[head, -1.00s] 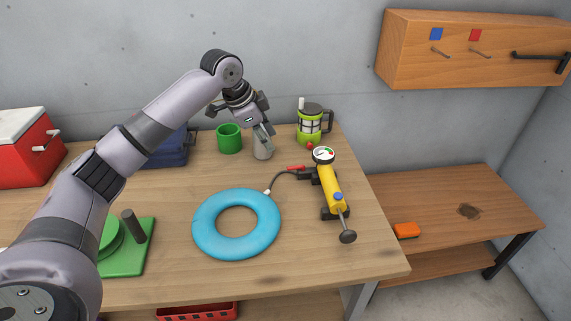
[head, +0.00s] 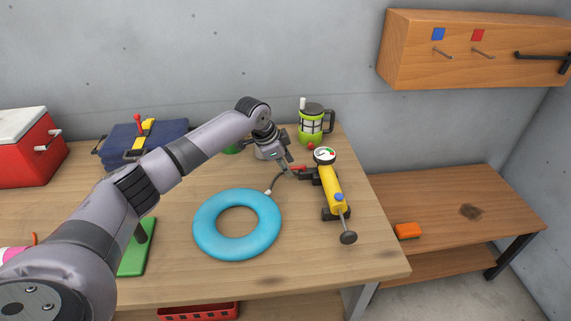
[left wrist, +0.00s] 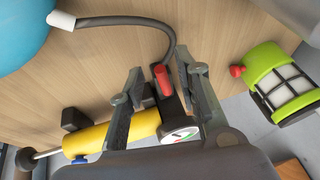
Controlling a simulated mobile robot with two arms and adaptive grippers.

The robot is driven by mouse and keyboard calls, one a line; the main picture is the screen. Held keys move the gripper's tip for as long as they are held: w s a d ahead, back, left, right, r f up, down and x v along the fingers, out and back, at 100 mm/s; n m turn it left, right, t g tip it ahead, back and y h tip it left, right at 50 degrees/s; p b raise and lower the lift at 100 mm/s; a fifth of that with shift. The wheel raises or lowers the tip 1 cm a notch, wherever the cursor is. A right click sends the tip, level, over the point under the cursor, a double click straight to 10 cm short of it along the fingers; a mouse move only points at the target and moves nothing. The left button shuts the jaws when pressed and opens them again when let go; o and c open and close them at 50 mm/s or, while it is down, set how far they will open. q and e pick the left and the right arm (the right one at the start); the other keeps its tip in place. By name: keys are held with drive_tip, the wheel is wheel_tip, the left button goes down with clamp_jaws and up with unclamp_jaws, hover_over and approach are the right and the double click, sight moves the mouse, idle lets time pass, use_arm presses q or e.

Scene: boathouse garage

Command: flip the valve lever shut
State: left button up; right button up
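The red valve lever (head: 298,168) sits at the hose end of the yellow pump (head: 331,190), beside its round gauge (head: 325,155). In the left wrist view the lever (left wrist: 162,80) stands out from a black fitting. A dark hose (head: 276,180) runs from there to the blue ring (head: 203,224). My left gripper (head: 289,172) is just left of the lever in the head view. In the left wrist view its two fingers (left wrist: 158,72) are spread, with the lever showing between them. I cannot tell whether either finger touches it. My right gripper is not in view.
A green lantern (head: 311,125) stands behind the pump. A blue toolbox (head: 180,133) and red cooler (head: 26,150) are at the left.

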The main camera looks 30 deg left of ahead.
use_arm(q)
clamp_jaws()
idle(0.4)
